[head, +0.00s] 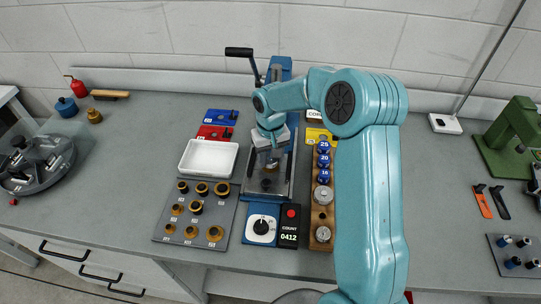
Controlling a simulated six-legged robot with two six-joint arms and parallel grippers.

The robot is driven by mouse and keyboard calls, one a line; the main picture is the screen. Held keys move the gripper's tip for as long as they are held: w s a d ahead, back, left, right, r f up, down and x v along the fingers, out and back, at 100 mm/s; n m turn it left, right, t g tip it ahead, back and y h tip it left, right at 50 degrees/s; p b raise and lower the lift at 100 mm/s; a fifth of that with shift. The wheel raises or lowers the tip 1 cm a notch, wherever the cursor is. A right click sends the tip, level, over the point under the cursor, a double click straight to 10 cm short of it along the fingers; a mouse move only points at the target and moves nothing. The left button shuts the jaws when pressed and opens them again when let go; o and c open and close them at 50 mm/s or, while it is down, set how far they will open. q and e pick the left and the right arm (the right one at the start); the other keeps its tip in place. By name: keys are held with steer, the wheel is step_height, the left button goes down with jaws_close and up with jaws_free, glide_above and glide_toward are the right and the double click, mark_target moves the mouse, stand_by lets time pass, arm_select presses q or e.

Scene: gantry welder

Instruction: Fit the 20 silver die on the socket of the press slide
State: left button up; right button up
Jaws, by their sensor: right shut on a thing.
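My right arm reaches in from the lower right. The wooden die rack (322,214) right of the press holds blue dies (322,161) and silver dies (323,195), with a gap between the silver ones. My left gripper is out of view.
A white tray (208,171) and a grey board of brass parts (180,226) lie left of the press. A dial box (262,229) and a counter (289,238) stand in front. A green machine (508,135) is far right.

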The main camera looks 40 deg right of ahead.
steer(key=shift+f+b, duration=0.5)
steer(key=shift+f, duration=0.2)
steer(key=o, duration=1.4)
steer(key=shift+c, duration=0.2)
steer(key=shift+r, duration=0.1)
step_height(320, 180, up, 8)
steer(key=p, duration=0.5)
